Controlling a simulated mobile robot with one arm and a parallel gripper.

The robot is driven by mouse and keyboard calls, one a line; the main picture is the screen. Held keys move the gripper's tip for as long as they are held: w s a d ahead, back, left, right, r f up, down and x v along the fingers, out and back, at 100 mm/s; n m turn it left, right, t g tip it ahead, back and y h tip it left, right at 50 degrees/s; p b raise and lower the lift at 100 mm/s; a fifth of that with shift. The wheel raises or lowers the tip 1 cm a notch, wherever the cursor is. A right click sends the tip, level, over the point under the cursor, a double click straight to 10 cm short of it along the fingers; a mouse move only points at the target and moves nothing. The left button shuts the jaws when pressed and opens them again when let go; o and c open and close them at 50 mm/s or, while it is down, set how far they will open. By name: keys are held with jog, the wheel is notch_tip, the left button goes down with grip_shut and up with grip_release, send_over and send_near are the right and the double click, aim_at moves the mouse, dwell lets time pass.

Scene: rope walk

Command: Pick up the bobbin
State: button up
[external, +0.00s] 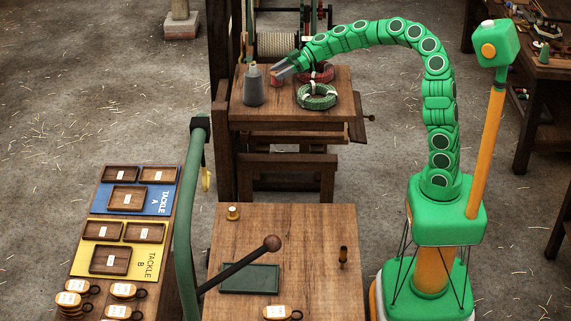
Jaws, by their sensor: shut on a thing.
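My gripper (283,71) is at the end of the green arm, over the top of the small wooden stand (290,114) at the back. Its jaws are shut on a small reddish-brown piece, which looks like the bobbin (276,79). The jaws partly hide it, and I cannot tell whether it touches the stand top. A grey cone of yarn (254,88) stands upright just left of the gripper. A red coil (318,72) lies to the right, partly behind a green coil (317,97) with white ties.
A large spool (278,45) is behind the stand. The front table (325,230) carries a green tray (249,279), a small brass piece (233,213) and a dark peg (343,257). Tackle trays (128,198) lie at left.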

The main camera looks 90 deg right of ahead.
jog(key=shift+c, duration=0.6)
jog(key=shift+r, duration=0.1)
jog(key=shift+r, duration=0.25)
notch_tip(320, 180, up, 3)
jog(key=shift+f, duration=0.1)
jog(key=s+a+r, duration=0.2)
jog(key=s+r, duration=0.2)
jog(key=s, duration=0.2)
jog(key=s+a+r, duration=0.3)
jog(key=s+r, duration=0.2)
jog(key=s, duration=0.1)
jog(key=shift+s+a+r, duration=0.25)
jog(key=shift+s+a, duration=0.05)
jog(key=shift+s, duration=0.1)
